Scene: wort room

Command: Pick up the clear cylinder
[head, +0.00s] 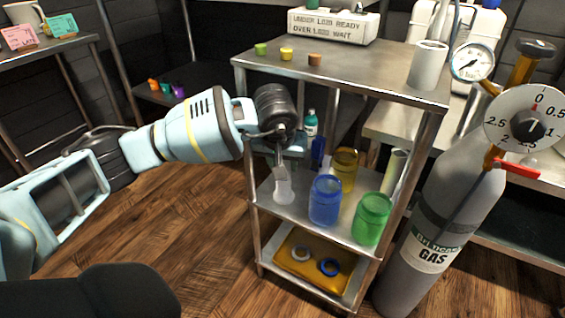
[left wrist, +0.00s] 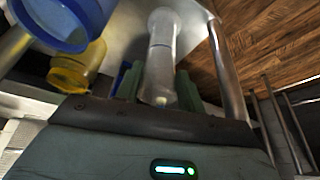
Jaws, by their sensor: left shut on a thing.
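The clear cylinder (head: 284,188) is a pale, see-through upright vessel with a wider foot, at the left end of the cart's middle shelf (head: 262,196). My left gripper (head: 281,165) comes in from above and is shut on its upper part. In the left wrist view the clear cylinder (left wrist: 161,45) stands between the green fingers of my left gripper (left wrist: 157,86). Its foot is over or on the shelf; I cannot tell if it touches. My right gripper is not in view.
A blue jar (head: 325,201) stands close right of the cylinder, with a yellow jar (head: 345,168) behind and a green jar (head: 371,219) further right. The cart's top shelf (head: 350,80) overhangs them. A grey gas bottle (head: 440,215) stands right of the cart.

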